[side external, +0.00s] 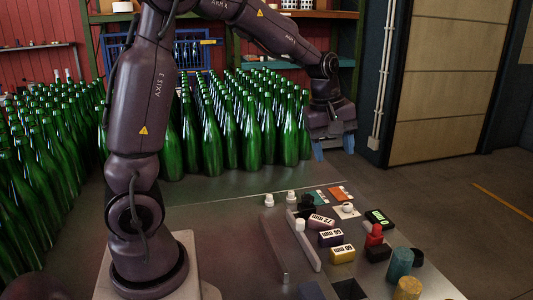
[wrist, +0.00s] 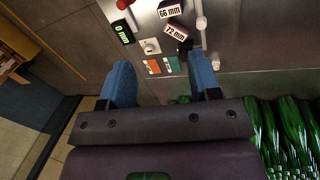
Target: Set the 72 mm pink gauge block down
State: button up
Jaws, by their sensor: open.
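The 72 mm pink gauge block (side external: 321,221) lies on the grey work table, label showing, close to a small black piece (side external: 306,203). In the wrist view the 72 mm block (wrist: 176,32) lies at an angle beyond my fingertips, with a dark piece against its near side; I cannot tell whether they touch. My gripper (side external: 333,148) is raised over the far end of the table, clear of the block. Its two blue fingers are spread wide, with nothing held between them in the wrist view (wrist: 160,62).
The 66 mm block (side external: 331,238) and 60 mm block (side external: 342,254) lie nearer the camera. A pale rail (side external: 304,245) runs along their left. A black display (side external: 378,218), red piece (side external: 374,235) and teal cylinder (side external: 399,265) stand right. Many green bottles (side external: 255,130) crowd the back left.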

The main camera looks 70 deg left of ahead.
jog(key=s+d+r+m+t, duration=0.1)
jog(key=s+d+r+m, duration=0.2)
jog(key=s+d+m, duration=0.2)
jog(key=s+d+r+m+t, duration=0.2)
jog(key=s+d+m, duration=0.3)
jog(key=s+m, duration=0.6)
jog(key=shift+s+d+r, duration=0.4)
jog(key=shift+s, duration=0.6)
